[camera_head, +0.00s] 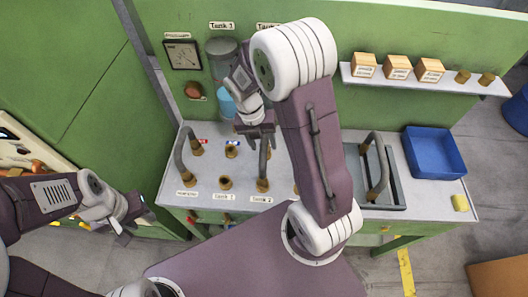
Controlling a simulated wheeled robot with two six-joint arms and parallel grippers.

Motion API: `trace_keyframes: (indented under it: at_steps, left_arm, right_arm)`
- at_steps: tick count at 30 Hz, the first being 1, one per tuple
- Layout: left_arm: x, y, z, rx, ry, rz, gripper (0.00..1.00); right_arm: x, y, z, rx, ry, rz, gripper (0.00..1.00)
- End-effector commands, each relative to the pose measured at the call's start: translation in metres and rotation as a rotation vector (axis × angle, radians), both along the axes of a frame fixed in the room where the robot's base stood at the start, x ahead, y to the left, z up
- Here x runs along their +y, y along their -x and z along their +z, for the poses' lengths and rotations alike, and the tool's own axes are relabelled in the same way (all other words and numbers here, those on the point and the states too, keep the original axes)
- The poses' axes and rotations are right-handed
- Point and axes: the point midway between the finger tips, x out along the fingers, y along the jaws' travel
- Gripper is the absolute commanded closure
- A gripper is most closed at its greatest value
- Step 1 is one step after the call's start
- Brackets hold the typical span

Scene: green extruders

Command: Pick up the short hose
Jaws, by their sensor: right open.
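Three grey bent hoses with brass ends are on the workbench (215,160). One hose (181,151) arches at the left, between the back sockets and the pump label. Another hose (263,160) stands in the middle, by a tank label, partly hidden by my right gripper. A third, larger hose (383,165) is at the grey tray on the right. I cannot tell for sure which is the short one. My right gripper (257,131) is open, pointing down at the top of the middle hose; contact is unclear. My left gripper (132,217) looks open and empty, left of the bench.
Loose brass sockets (225,183) stand on the bench. A blue bin (434,152) and a yellow block (460,203) are at its right end. A shelf (440,84) with wooden boxes is on the green wall. My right arm hides the bench middle.

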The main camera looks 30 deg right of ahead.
Motion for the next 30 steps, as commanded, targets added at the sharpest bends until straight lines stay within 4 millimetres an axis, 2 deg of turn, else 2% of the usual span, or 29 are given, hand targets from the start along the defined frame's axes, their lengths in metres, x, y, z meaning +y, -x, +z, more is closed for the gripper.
trace_keyframes:
  at_steps: [6,12,15,21,22,27,30]
  left_arm:
    - [0.000,0.000,0.004,0.000,0.000,0.000,0.64]
    - [0.000,0.000,0.011,-0.001,0.000,0.000,0.64]
    - [0.000,0.000,0.011,0.000,0.000,0.000,0.64]
    - [0.000,0.000,0.011,0.000,0.000,0.000,0.64]
    - [0.000,0.000,0.011,0.000,0.000,0.000,0.64]
    - [0.000,0.000,0.011,0.000,0.000,0.000,0.64]
    - [0.000,0.000,0.011,0.000,0.000,0.000,0.64]
  right_arm:
    - [-0.002,0.002,-0.011,0.002,0.000,0.001,0.51]
    - [-0.009,0.008,-0.046,0.004,0.000,-0.001,0.51]
    - [-0.011,0.008,-0.056,0.001,-0.001,0.000,0.51]
    - [-0.011,0.007,-0.058,-0.002,-0.001,0.000,0.51]
    - [-0.011,0.007,-0.057,-0.002,-0.001,0.000,0.54]
    - [-0.011,0.007,-0.057,-0.002,-0.001,0.000,1.00]
    - [-0.011,0.007,-0.057,-0.002,-0.001,0.000,1.00]
